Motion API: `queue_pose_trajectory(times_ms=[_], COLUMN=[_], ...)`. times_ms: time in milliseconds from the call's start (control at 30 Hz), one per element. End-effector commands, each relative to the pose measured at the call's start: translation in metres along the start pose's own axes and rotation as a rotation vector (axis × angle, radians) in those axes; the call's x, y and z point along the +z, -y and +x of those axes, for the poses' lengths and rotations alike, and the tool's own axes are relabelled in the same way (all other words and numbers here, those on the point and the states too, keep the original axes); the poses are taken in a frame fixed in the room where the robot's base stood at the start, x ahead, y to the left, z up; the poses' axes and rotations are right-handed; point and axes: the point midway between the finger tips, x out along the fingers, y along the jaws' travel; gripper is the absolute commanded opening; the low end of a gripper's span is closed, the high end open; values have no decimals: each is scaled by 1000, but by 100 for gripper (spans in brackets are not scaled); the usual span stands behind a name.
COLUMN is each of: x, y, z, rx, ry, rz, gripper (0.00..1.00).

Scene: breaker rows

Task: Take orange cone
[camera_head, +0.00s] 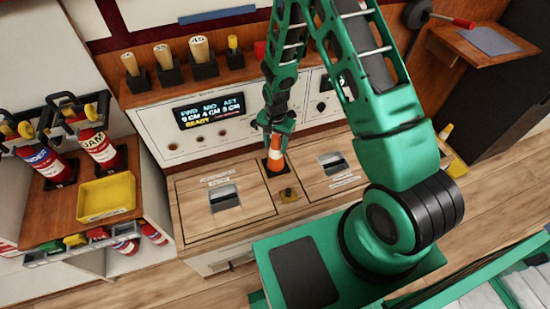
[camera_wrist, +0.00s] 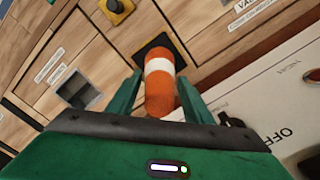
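The orange cone (camera_head: 276,157) with a white band stands upright on a square black base on the wooden counter, between two inset panels. My gripper (camera_head: 277,126) is right above it, pointing down, and hides its top in the head view. In the wrist view the cone (camera_wrist: 160,75) lies between my two green fingers (camera_wrist: 159,88), with one finger on each side. A narrow gap shows beside the cone, so the fingers look open around it. The cone's base still rests on the counter.
A control panel with a lit display (camera_head: 209,111) stands behind the cone. A small yellow-based knob (camera_head: 289,194) is just in front of it. Wooden-handled pegs (camera_head: 200,55) line the shelf above. Fire extinguishers (camera_head: 98,143) and a yellow tray (camera_head: 106,197) are at left.

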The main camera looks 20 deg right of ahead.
Motion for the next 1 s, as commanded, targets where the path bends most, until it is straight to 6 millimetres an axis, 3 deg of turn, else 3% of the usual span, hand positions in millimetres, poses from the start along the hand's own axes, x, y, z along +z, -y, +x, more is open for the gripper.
queue_pose_trajectory(times_ms=[33,167,200,567,867,1000], x=[0,0,0,0,-1,28], y=[0,0,0,0,1,5], z=[0,0,0,-4,-40,-58], rx=[0,0,0,-1,-3,-3], ry=[0,0,0,-1,-2,0], rz=[0,0,0,0,0,-6], gripper=[33,2,0,0,0,0])
